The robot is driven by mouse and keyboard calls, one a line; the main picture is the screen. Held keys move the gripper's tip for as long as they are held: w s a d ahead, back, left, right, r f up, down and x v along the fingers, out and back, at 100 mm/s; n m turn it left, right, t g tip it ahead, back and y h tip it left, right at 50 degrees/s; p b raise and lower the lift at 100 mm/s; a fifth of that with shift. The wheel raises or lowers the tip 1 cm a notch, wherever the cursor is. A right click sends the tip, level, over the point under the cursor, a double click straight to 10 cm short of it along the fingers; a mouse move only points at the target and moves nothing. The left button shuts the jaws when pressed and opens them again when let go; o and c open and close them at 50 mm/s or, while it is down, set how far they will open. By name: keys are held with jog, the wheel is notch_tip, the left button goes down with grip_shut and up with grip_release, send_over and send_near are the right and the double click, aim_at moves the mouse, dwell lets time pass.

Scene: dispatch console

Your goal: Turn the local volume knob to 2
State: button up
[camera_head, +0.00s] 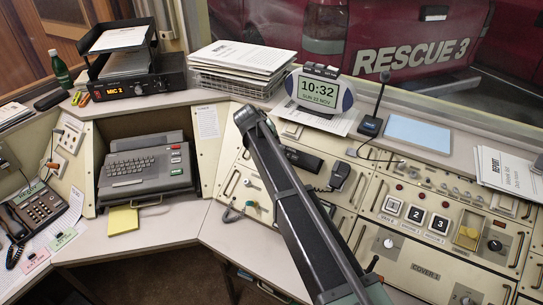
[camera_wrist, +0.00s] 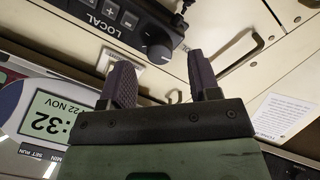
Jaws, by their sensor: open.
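The local volume knob (camera_wrist: 157,43) is a round black knob at the end of a black panel (camera_wrist: 115,22) marked LOCAL, in the upper middle of the wrist view. Its pointer and scale are too dark to read. My gripper (camera_wrist: 163,72) is open and empty, its two dark ridged fingers apart. In the picture the knob lies just above the gap between the fingertips, and I see no contact. In the head view my arm reaches over the console toward the clock; its far end (camera_head: 248,117) shows, but the fingers are not clear there.
The digital clock (camera_head: 320,91) stands close behind the arm's end; it also shows at the left of the wrist view (camera_wrist: 50,121). Console handles (camera_wrist: 243,52) stick out nearby. A handset (camera_head: 340,176) with a cord lies right of my arm. A paper stack (camera_head: 240,60) stands behind.

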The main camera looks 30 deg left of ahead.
jog(key=b+x, duration=0.1)
jog(key=x, duration=0.2)
jog(key=shift+f, duration=0.15)
jog(key=shift+r, duration=0.2)
jog(key=c, duration=0.9)
